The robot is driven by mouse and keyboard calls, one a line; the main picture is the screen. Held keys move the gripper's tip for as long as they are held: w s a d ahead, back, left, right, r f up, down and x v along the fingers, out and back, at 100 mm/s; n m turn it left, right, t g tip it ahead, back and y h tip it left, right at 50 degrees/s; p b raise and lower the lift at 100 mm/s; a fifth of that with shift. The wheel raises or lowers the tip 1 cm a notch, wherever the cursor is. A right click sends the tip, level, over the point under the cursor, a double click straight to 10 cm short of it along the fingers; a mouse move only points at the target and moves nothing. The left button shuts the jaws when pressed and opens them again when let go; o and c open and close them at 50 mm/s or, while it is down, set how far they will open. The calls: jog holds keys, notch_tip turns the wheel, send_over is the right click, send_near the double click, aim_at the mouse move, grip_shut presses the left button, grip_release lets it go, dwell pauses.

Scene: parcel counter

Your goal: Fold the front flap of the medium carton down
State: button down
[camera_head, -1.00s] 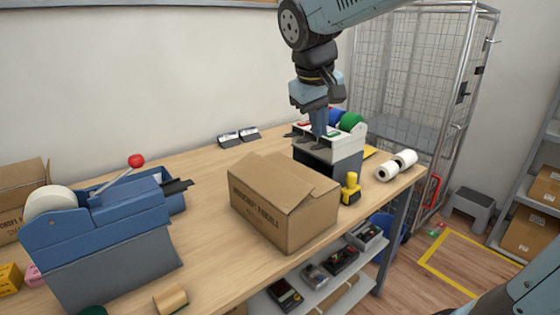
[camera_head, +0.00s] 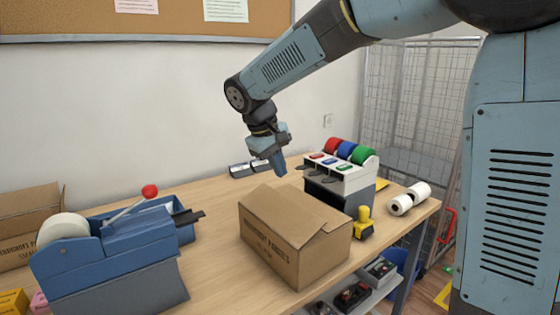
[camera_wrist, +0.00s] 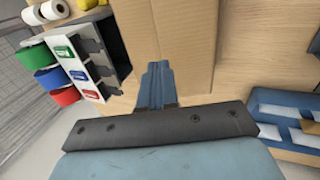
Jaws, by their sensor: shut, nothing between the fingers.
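The medium carton (camera_head: 270,245) is a brown cardboard box with dark print, standing on the wooden table. Its top flaps (camera_head: 290,208) lie mostly across the opening, and a flap edge at the right end stands slightly up. Which flap is the front one I cannot tell for sure. My gripper (camera_head: 279,170) is shut and empty, pointing down above the far side of the carton, apparently apart from it. In the wrist view my closed fingers (camera_wrist: 156,75) show in front of brown cardboard (camera_wrist: 190,40), with a seam along it.
A dispenser with red, blue and green rolls (camera_head: 340,180) stands behind the carton to the right. A yellow-handled stamp (camera_head: 363,222) and white rolls (camera_head: 410,198) are at right. A blue tape machine (camera_head: 115,255) is at left. Bare table (camera_head: 215,215) lies between it and the carton.

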aim_at(289, 204)
jog(key=x, duration=0.9)
jog(key=shift+w+d+f, duration=0.1)
jog(key=shift+w+f, duration=0.05)
jog(key=shift+f, duration=0.05)
